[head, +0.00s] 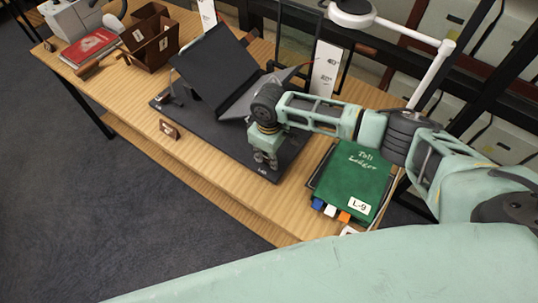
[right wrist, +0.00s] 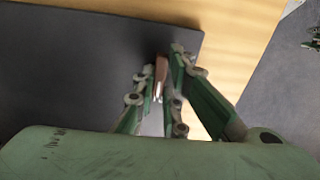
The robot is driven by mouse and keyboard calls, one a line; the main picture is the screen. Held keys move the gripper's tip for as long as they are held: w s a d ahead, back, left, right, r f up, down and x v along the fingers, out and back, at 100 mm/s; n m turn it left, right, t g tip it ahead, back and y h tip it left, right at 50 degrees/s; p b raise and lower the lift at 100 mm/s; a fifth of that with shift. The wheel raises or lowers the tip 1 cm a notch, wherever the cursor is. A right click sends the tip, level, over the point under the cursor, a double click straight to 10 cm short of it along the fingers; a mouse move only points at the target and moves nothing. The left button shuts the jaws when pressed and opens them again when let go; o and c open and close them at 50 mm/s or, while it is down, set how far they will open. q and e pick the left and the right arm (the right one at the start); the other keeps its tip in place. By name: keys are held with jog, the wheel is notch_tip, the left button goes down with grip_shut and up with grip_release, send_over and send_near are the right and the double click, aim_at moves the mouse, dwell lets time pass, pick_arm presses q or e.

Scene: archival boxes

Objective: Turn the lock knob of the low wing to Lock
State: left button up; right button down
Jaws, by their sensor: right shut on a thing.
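The book cradle stands on a dark base plate (head: 219,130) on the table. Its left wing (head: 215,67) is a large black panel tilted up. A lower grey wing (head: 270,88) shows at its right, partly hidden by my arm. My right gripper (head: 265,160) points down at the front right of the base plate. In the right wrist view my right gripper (right wrist: 167,62) is shut on a small brown and silver piece, seemingly the lock knob (right wrist: 160,76). The knob's markings and the Lock position cannot be read. My left gripper is not in view.
A green ledger (head: 352,178) marked L-9 lies right of the cradle. A small brown sign (head: 169,130) stands at its left front. A red book (head: 88,47) and brown boxes (head: 150,38) are at the table's far left. A white lamp (head: 400,30) reaches over the back.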

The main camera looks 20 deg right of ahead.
jog(key=n+p, duration=0.1)
jog(key=n, duration=0.3)
jog(key=shift+r+n, duration=0.1)
jog(key=shift+n, duration=0.2)
jog(key=n, duration=0.4)
jog(key=shift+n+p, duration=0.3)
jog(key=shift+p, duration=0.05)
jog(key=n, duration=0.3)
jog(key=shift+w+n, duration=0.1)
jog(key=shift+n, duration=2.4)
jog(key=c, duration=1.8)
grip_release()
